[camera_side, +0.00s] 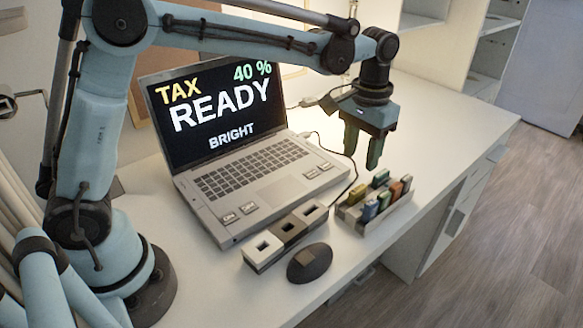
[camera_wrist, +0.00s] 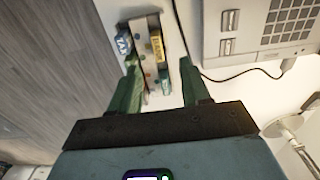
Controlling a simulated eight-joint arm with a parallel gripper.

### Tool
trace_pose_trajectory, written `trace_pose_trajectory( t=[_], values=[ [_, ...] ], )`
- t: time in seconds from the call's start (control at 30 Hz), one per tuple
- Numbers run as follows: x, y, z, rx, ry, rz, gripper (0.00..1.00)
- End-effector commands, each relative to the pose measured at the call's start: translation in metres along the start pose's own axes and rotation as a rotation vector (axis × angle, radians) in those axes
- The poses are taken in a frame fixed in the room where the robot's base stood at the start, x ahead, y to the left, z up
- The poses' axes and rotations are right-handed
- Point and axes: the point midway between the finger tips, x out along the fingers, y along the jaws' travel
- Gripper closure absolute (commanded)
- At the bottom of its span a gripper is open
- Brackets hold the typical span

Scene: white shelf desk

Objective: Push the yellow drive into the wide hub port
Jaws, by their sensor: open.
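The yellow drive (camera_wrist: 157,46) lies in the right side of a small grey rack in the wrist view, with lettering on its top. In the side view a yellowish drive (camera_side: 357,193) at the rack's laptop-side left end looks like it. The hub (camera_side: 285,237) is a long block of white and dark sections with square ports, on the desk in front of the laptop; port widths are hard to compare. My gripper (camera_side: 363,153) is open and empty, pointing down above the rack; its fingers (camera_wrist: 160,88) are apart in the wrist view. The hub is outside the wrist view.
The rack (camera_side: 348,215) holds several other drives, including blue (camera_side: 370,210), green (camera_side: 381,177) and red ones. The laptop (camera_side: 240,150) reads "TAX READY 40 % BRIGHT". A dark round object (camera_side: 309,263) sits near the desk's front edge.

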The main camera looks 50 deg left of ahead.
Motion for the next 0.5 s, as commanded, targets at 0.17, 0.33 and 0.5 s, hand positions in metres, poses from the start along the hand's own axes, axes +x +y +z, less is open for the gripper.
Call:
trace_pose_trajectory(
  t=[0.17, 0.33, 0.5],
  values=[
    [0.026, 0.000, -0.001, 0.000, 0.001, 0.000, 0.53],
    [0.036, 0.000, 0.000, 0.000, 0.001, 0.000, 0.53],
    [0.053, 0.003, -0.003, 0.000, 0.001, 0.000, 0.53]
  ],
)
